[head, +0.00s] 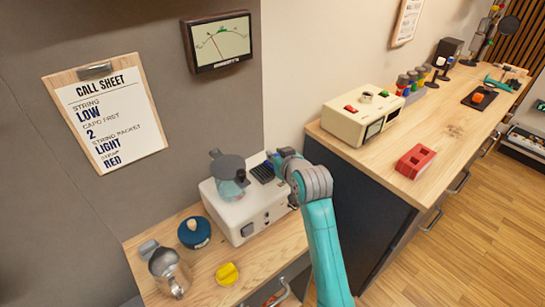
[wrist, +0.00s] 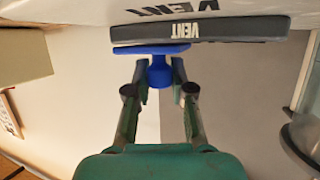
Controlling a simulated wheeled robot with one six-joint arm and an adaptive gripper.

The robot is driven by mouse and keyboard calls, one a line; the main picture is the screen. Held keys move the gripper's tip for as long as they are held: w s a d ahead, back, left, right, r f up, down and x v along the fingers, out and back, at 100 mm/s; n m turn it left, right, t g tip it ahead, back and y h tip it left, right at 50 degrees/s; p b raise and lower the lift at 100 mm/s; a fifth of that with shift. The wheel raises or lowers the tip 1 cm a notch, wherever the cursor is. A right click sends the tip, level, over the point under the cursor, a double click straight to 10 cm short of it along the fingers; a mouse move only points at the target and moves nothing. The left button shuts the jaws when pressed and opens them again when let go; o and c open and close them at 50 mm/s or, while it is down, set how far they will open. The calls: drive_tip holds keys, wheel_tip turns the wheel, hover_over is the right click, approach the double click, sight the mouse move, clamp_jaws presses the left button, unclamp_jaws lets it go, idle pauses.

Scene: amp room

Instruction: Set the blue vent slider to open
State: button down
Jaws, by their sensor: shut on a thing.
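The blue vent slider (wrist: 158,51) shows in the wrist view as a flat blue bar with a round knob below it. It sits against a dark grey strip (wrist: 225,29) marked VENT, which appears upside down. My gripper (wrist: 159,80) has its two fingertips on either side of the blue knob and is shut on it. In the head view my gripper (head: 277,160) is at the back right of a white machine (head: 238,216), beside a dark ribbed patch (head: 262,173) on its top. The slider's position along its track cannot be told.
A grey-lidded glass pot (head: 229,175) stands on the machine close to my gripper. A taller wooden counter (head: 440,135) rises at the right.

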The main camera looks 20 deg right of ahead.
drive_tip(key=shift+d, duration=0.2)
drive_tip(key=c, duration=1)
unclamp_jaws()
drive_tip(key=shift+w, duration=0.1)
drive_tip(key=v, duration=1.2)
